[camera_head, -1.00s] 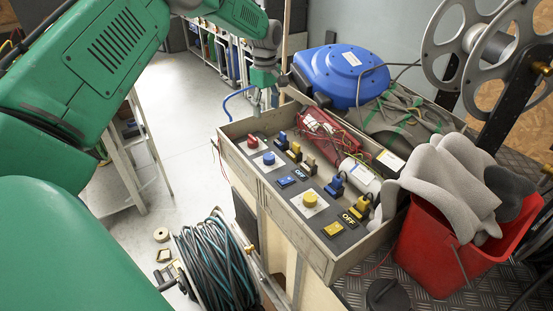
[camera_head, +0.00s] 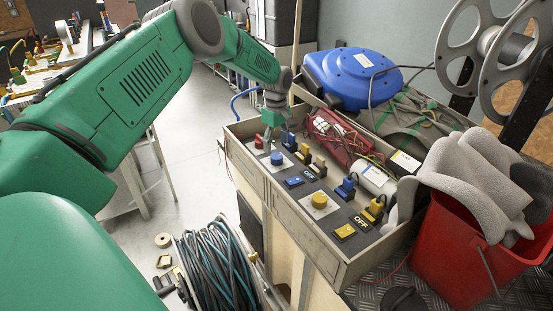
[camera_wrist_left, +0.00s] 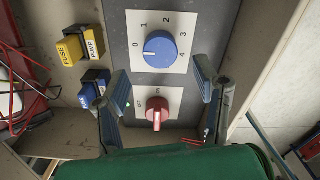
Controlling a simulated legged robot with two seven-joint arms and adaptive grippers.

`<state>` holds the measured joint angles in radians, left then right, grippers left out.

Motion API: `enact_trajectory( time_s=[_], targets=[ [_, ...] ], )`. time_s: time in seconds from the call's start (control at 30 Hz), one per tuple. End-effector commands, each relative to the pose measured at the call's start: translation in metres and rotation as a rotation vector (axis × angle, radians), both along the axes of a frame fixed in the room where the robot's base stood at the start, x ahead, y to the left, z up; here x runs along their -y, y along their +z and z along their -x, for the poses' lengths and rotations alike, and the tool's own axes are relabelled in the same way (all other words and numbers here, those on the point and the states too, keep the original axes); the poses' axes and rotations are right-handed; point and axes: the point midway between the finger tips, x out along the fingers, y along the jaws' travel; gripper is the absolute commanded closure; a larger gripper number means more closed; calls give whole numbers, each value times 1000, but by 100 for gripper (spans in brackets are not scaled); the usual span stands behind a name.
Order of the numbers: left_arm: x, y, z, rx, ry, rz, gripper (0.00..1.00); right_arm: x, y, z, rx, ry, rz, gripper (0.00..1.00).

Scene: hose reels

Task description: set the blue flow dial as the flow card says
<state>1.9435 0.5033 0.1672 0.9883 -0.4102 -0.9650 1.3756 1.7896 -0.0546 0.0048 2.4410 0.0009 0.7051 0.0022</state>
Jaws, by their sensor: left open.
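The blue flow dial (camera_head: 277,158) sits on a white plate on the control panel (camera_head: 327,231). In the left wrist view the dial (camera_wrist_left: 160,48) is ringed by the numbers 0 to 4. A pale mark shows on its left side, toward the 0. My left gripper (camera_head: 270,132) is above the panel's far-left end, by the dial. In the left wrist view its open fingers (camera_wrist_left: 160,88) are spread, empty, with the dial beyond the fingertips. I cannot make out a flow card. My right gripper is not in view.
A red switch knob (camera_wrist_left: 157,112) is close to the dial. A yellow dial (camera_head: 320,199) and several blue and yellow plugs share the panel.

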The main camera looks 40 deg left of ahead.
Motion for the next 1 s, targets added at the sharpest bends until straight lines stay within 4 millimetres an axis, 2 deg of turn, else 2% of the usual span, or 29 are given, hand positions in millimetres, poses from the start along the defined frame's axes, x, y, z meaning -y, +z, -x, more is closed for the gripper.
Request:
enact_trajectory(
  time_s=[0.1, 0.3, 0.7, 0.73, 0.8, 0.87, 1.0],
  targets=[
    [1, -24, 1, -1, 1, 0, 44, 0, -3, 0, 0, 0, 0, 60],
    [1, -48, 0, 1, 1, -1, 44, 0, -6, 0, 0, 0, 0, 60],
    [0, -56, 0, 2, 0, 0, 44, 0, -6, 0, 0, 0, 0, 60],
    [0, -56, 0, 2, 0, 0, 51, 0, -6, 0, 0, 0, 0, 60],
    [0, -56, 0, 2, 0, 0, 76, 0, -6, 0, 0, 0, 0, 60],
    [0, -56, 0, 2, 0, 0, 94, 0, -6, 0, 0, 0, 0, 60],
    [1, -55, -1, 3, 0, -1, 94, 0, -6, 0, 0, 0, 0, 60]
  ],
)
